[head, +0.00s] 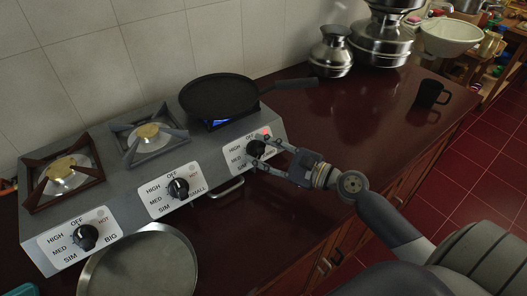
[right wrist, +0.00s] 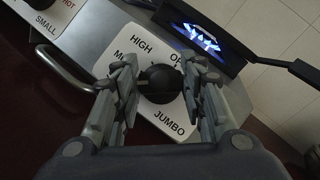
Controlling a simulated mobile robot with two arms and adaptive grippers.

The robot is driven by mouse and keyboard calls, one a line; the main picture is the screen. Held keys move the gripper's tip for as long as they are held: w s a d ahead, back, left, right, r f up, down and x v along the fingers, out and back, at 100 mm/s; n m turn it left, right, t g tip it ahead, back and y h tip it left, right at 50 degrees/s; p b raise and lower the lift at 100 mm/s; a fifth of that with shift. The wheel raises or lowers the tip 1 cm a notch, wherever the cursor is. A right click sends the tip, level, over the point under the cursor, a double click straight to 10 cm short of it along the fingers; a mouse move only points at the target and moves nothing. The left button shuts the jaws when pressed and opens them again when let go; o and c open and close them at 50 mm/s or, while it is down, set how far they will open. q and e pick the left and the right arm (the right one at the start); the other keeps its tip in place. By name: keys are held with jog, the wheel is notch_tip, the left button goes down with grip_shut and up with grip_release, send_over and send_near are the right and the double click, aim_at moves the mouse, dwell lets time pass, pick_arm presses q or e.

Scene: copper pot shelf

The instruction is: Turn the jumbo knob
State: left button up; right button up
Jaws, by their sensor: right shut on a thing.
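The jumbo knob (head: 256,149) is black and round, on the white dial plate at the stove's right end. In the right wrist view the knob (right wrist: 160,84) sits between my fingers, above the word JUMBO. My right gripper (head: 263,157) reaches it from the right and is shut on it; the right wrist view also shows both fingers (right wrist: 162,95) at its sides. A blue glow (right wrist: 204,40) shows at the burner beside the plate, under the black pan (head: 219,95). A red light shows at the top of the plate. My left gripper is not in view.
The SMALL knob (head: 178,188) and BIG knob (head: 86,237) sit further left on the stove front (head: 122,206). A round metal tray (head: 140,262) lies before the stove. A black mug (head: 430,94) and metal pots (head: 331,52) stand right and behind. The counter between is clear.

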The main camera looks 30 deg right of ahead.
jog(key=o, duration=1.1)
jog(key=shift+c, duration=0.2)
jog(key=v, duration=1.2)
